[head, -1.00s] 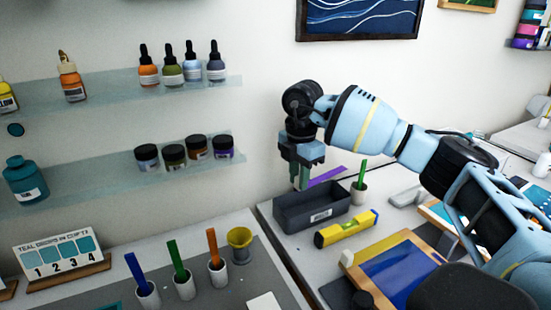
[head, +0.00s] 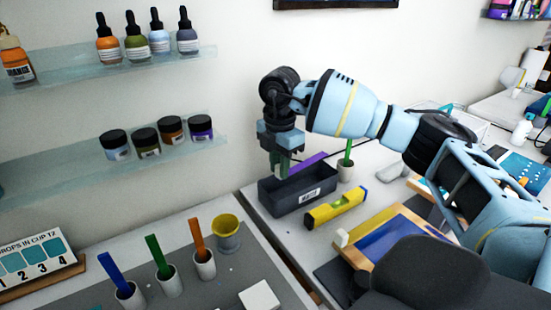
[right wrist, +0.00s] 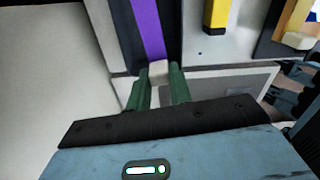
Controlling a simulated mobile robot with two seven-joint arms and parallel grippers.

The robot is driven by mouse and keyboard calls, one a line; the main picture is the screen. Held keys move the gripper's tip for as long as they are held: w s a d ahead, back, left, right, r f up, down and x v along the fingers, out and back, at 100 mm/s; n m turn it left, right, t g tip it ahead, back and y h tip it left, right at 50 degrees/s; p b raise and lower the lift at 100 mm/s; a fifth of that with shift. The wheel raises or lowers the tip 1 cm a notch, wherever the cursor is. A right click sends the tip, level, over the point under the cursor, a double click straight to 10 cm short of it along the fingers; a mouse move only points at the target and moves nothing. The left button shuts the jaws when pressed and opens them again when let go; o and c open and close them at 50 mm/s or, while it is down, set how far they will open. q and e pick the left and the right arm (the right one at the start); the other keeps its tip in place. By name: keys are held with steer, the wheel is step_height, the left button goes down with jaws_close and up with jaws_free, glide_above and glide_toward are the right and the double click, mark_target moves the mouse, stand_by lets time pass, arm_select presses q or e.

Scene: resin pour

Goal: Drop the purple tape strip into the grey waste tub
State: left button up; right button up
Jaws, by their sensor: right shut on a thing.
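The purple tape strip (head: 308,162) shows just behind my right gripper (head: 283,172), at the grey waste tub (head: 278,200). The tub is dark grey with a white label on its front. My right gripper points down at the tub, its fingertips near the rim. In the right wrist view the purple strip (right wrist: 149,30) runs away from the fingers over the dark tub (right wrist: 126,35). A pale end piece sits between the two green fingers (right wrist: 158,88), which are shut on it. Whether the strip touches the tub is unclear. My left gripper is not in view.
A yellow level (head: 336,207) lies in front of the tub, and a cup with a green stick (head: 346,170) stands to its right. A wood-framed blue screen (head: 385,240) lies nearer. Shelves with bottles and jars (head: 172,130) hang at the left.

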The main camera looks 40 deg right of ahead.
steer(key=shift+f, duration=2.65)
steer(key=shift+f+b, duration=0.3)
steer(key=shift+f, duration=0.65)
steer(key=o, duration=0.9)
steer(key=shift+o, duration=0.3)
